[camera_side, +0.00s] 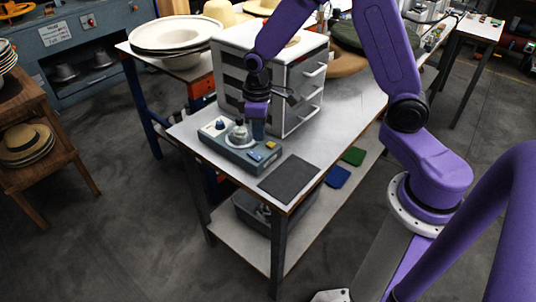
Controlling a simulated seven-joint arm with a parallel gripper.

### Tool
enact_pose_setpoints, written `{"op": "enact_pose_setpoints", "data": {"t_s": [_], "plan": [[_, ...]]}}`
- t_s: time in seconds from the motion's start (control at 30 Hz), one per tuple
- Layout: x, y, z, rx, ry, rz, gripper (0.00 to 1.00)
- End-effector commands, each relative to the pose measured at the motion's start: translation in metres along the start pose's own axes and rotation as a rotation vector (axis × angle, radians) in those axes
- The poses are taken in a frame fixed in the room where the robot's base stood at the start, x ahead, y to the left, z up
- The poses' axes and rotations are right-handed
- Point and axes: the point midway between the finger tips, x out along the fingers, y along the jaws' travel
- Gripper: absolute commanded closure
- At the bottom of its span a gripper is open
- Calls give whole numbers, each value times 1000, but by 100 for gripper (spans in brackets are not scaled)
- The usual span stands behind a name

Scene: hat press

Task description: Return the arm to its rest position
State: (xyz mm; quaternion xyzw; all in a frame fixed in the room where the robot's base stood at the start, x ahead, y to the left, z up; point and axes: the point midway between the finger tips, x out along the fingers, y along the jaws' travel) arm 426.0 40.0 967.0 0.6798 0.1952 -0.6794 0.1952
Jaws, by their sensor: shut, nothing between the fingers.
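My gripper (258,128) is at the end of my purple arm, pointing down in front of the drawer cabinet. It is shut and holds nothing. It hangs close beside a grey device (240,150) with a silver dome-shaped part, a knob and coloured buttons on its top. I cannot tell whether the fingertips touch the device. The fingers are small and dark in this view.
A white drawer cabinet (305,92) stands right behind my gripper on the white worktable (190,131). A dark mat (290,179) lies at the table's front corner. Hats (350,62) lie beyond the cabinet. A wooden shelf (50,155) with hats stands at left.

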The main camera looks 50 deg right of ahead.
Motion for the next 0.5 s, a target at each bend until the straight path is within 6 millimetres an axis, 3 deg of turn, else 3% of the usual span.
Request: {"op": "enact_pose_setpoints", "data": {"t_s": [0.27,0.5], "plan": [[-49,-70,46,-167,15,1,100],[-80,-117,107,-315,24,-2,100]]}}
